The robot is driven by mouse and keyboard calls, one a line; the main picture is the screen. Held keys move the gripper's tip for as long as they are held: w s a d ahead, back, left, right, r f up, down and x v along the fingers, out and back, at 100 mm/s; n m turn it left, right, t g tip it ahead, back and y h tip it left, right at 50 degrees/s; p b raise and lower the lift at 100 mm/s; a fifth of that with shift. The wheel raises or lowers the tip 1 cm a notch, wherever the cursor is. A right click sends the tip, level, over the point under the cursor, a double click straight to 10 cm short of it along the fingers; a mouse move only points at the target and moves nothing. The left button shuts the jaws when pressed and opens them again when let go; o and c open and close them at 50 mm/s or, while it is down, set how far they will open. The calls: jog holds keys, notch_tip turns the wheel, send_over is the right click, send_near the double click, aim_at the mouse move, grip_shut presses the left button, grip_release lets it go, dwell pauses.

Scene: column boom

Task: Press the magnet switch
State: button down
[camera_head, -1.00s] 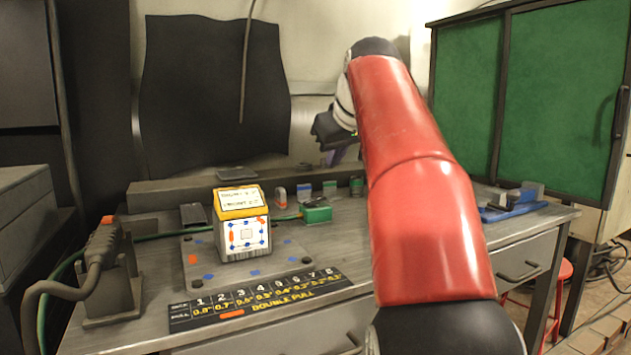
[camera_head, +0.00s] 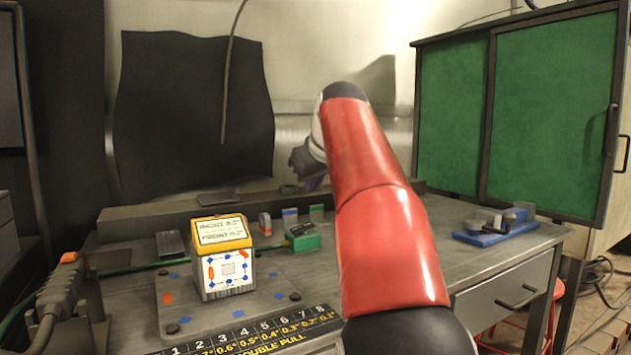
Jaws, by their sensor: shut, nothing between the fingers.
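The likely magnet switch is a white box with a yellow top (camera_head: 226,262) on a grey plate (camera_head: 181,323) at the left of the workbench. Its front has a pale square button with blue and orange marks around it. Its top carries printed labels. My gripper (camera_head: 312,182) is mostly hidden behind my red arm.
A green block (camera_head: 303,238) with a cable stands right of the box. A black numbered strip (camera_head: 250,333) lies in front. A grey connector on a stand (camera_head: 66,290) is at left. A blue vise-like tool (camera_head: 495,232) lies at right. Green cabinet doors (camera_head: 551,112) stand behind.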

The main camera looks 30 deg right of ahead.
send_over(302, 228)
jog(key=f, duration=0.3)
jog(key=d+f, duration=0.1)
jog(key=shift+s+f, duration=0.15)
jog(key=shift+s, duration=0.2)
notch_tip(302, 228, down, 2)
jog(key=shift+s+d+f+b, duration=0.15)
jog(key=shift+f+b, duration=0.05)
jog(key=shift+b, duration=0.6)
jog(key=shift+d+f, duration=0.15)
jog(key=shift+f, duration=0.45)
